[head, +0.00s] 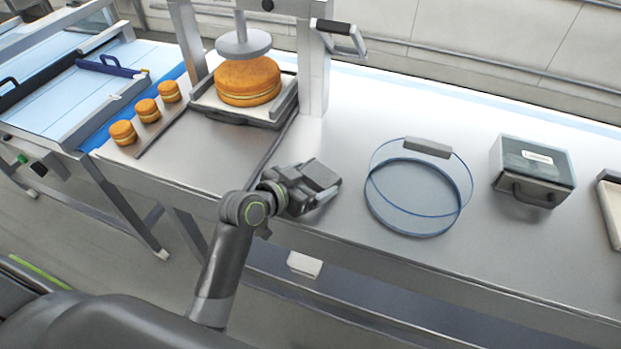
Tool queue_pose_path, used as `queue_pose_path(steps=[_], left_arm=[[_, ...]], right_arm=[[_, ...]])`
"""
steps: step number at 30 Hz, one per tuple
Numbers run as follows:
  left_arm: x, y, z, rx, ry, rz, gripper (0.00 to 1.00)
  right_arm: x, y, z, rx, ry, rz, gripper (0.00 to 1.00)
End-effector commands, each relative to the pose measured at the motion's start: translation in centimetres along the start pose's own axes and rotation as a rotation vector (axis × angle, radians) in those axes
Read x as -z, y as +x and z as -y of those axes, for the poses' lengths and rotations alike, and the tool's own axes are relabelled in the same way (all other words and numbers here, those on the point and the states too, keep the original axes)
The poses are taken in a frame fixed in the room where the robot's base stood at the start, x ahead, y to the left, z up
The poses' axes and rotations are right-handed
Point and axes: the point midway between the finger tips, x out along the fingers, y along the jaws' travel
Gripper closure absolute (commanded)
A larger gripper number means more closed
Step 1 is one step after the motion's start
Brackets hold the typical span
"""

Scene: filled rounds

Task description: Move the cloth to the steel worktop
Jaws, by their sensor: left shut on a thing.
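The steel worktop (345,150) runs across the head view from the upper left to the lower right. My left gripper (322,196) is low over its front part, left of the blue hoop. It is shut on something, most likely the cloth. The held thing is mostly hidden by the gripper, and I cannot make out its shape. I cannot tell whether it touches the worktop. My right gripper is not in view.
A press (244,42) with a large filled round (248,80) stands at the back left, near several small rounds (147,110). A blue hoop (418,237) and a grey lidded box (532,170) are to the right. A white object (304,264) shows below the worktop's front edge.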

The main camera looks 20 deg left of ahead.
Motion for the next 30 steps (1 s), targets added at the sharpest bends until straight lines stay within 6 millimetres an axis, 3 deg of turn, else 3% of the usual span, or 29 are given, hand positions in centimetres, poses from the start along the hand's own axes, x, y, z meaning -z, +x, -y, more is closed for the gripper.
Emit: queue_pose_path(steps=[1,3,14,20,30], left_arm=[[-0.1,0.0,0.0,0.0,-0.001,0.0,0.09],[-0.1,0.0,0.0,0.0,-0.001,0.001,0.0],[0.2,-0.5,0.0,0.001,0.0,0.0,0.0],[0.1,-3.2,0.1,0.002,0.002,0.0,0.0],[0.1,-9.6,0.1,0.001,0.005,0.001,0.0]], right_arm=[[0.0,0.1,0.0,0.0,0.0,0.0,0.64],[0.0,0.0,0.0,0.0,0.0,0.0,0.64],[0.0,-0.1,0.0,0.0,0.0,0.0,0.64],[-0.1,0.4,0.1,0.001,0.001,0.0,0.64],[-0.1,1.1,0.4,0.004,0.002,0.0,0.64]])
